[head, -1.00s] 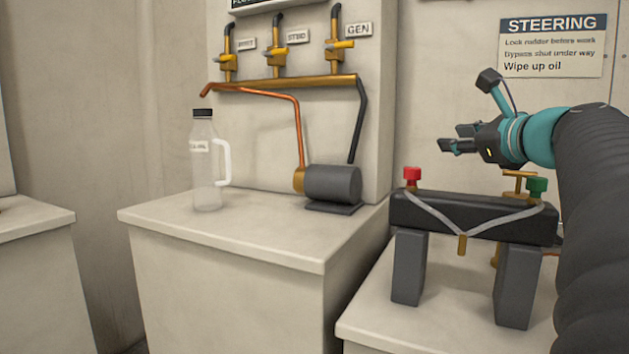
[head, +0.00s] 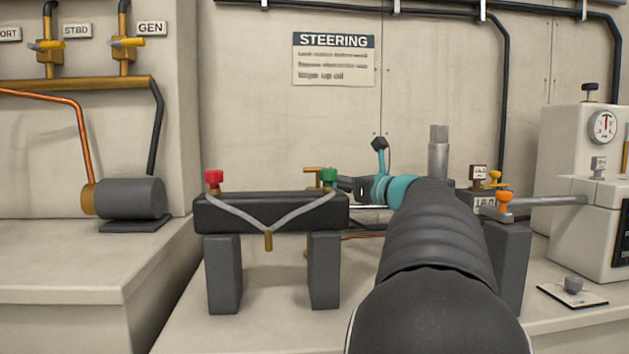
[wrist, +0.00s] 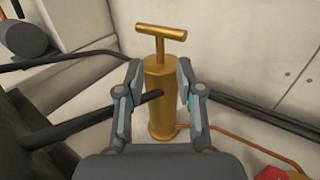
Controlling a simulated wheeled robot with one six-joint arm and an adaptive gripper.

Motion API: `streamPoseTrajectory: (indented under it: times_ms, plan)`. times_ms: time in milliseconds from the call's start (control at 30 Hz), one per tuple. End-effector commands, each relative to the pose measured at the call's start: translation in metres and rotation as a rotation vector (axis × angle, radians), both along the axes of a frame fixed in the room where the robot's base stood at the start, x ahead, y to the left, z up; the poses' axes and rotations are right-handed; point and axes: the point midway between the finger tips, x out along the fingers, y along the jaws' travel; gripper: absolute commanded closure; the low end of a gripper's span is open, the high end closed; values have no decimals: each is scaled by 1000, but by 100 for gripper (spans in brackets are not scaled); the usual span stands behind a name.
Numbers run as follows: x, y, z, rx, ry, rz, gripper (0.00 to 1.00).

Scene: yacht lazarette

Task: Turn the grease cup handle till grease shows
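The grease cup is a brass cylinder (wrist: 160,100) standing upright, with a brass T-shaped handle (wrist: 161,33) on top, in the wrist view. In the head view the handle (head: 312,170) shows behind the black block, its right part hidden by the green cap; the cylinder is mostly hidden. My gripper (wrist: 159,82) is open, with one finger on each side of the cylinder below the handle. Gaps show between the fingers and the brass; I see no contact. In the head view my gripper (head: 338,185) is low, partly behind the green cap. I see no grease.
A black block (head: 275,213) on two grey legs, with a red cap (head: 213,180) and a green cap (head: 329,178), stands in front of the cup. A copper pipe (wrist: 235,132) leaves the cup's base. A metal post (head: 438,152) and orange valve (head: 504,201) are right.

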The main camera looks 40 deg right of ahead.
Motion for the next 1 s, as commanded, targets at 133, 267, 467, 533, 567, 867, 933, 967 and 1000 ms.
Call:
streamPoseTrajectory:
  times_ms: [133, 267, 467, 533, 567, 867, 933, 967, 1000]
  plan:
    - [30, 2, 0, 0, 0, 3, 63]
    - [50, 3, 0, -1, 0, 2, 63]
    - [71, 3, 0, -1, 0, 1, 63]
    - [74, 3, 0, 0, 1, 0, 63]
    - [75, 3, 0, 0, 1, 0, 63]
    - [77, 3, 0, -1, 0, -1, 63]
    - [77, 3, 0, -1, 0, -1, 81]
    - [77, 3, 0, -1, 0, -1, 88]
    - [77, 3, 0, -1, 0, -1, 98]
